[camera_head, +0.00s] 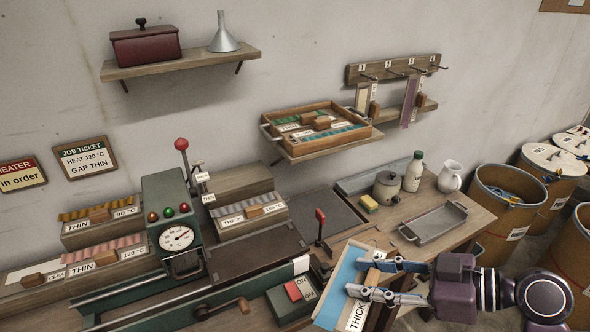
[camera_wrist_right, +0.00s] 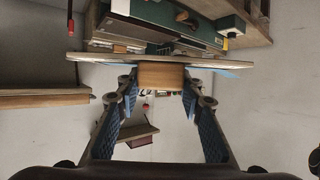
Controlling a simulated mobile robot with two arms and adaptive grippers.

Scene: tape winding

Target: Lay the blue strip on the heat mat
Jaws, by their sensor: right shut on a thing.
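The blue strip (camera_head: 349,272) lies on a board with a white "THICK" label and a wooden block handle (camera_head: 373,277) at the lower right of the head view. My right gripper (camera_head: 362,277) is shut on this handle and holds the board tilted in front of the bench. In the right wrist view the handle (camera_wrist_right: 161,76) sits between my fingers, and only blue edges (camera_wrist_right: 228,73) show past the board. A dark flat plate (camera_head: 318,214) lies on the bench beside a red-knobbed lever; I cannot tell whether it is the heat mat. My left gripper is out of view.
A green machine with a dial (camera_head: 177,238) stands on the left, near trays of strips. A grey metal tray (camera_head: 433,223), a yellow sponge (camera_head: 369,202) and a bottle (camera_head: 414,172) stand on the right of the bench. Barrels (camera_head: 506,208) stand beyond it.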

